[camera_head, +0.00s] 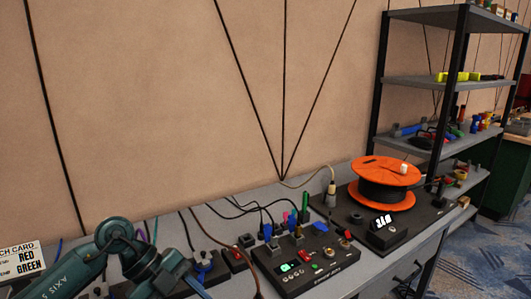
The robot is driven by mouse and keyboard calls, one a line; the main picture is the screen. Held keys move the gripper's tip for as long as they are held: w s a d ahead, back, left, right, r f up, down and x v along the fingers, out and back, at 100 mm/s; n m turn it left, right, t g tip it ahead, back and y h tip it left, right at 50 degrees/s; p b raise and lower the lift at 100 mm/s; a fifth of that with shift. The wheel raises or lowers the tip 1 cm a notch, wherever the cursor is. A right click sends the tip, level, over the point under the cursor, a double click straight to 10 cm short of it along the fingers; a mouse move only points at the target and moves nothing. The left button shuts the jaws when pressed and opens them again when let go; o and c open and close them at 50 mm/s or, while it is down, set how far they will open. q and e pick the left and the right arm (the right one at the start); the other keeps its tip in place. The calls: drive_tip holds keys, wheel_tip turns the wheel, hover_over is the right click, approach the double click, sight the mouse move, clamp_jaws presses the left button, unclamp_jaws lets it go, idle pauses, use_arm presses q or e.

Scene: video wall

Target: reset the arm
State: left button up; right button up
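My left arm, teal, comes in at the lower left and bends down past the bottom edge. Its gripper is not visible, so I cannot see what it holds. My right arm and its gripper are not in view.
A grey bench (262,191) carries a black control box (303,262) with coloured plugs and a green display. An orange cable reel (386,172) stands on a dark base at right. A shelf rack (428,82) is beyond. A card (21,259) reads RED, GREEN. Cables lie along the wall.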

use_arm(q)
drive_tip(key=s+d+r+n+t+h+p, duration=0.1)
drive_tip(key=s+d+r+n+t+h, duration=0.15)
drive_tip(key=d+h, duration=0.35)
drive_tip(key=s+d+r+n+t+h+p, duration=0.1)
drive_tip(key=s+d+r+n+t+h, duration=0.1)
drive_tip(key=d+r+t+h, duration=0.3)
drive_tip(key=a+f+n+t+y+p, duration=0.2)
drive_tip(key=a+f+n+t+y, duration=0.6)
drive_tip(key=n+t, duration=0.45)
drive_tip(key=s+a+f+n+g+y+p, duration=0.1)
drive_tip(key=s+a+f+n+g+y, duration=0.2)
drive_tip(key=s+f+n+g+y, duration=0.3)
drive_tip(key=s+f+g+y, duration=0.1)
drive_tip(key=s+f+g, duration=0.1)
drive_tip(key=s+f, duration=0.3)
wheel_tip(320, 180, down, 3)
drive_tip(key=shift+r, duration=0.1)
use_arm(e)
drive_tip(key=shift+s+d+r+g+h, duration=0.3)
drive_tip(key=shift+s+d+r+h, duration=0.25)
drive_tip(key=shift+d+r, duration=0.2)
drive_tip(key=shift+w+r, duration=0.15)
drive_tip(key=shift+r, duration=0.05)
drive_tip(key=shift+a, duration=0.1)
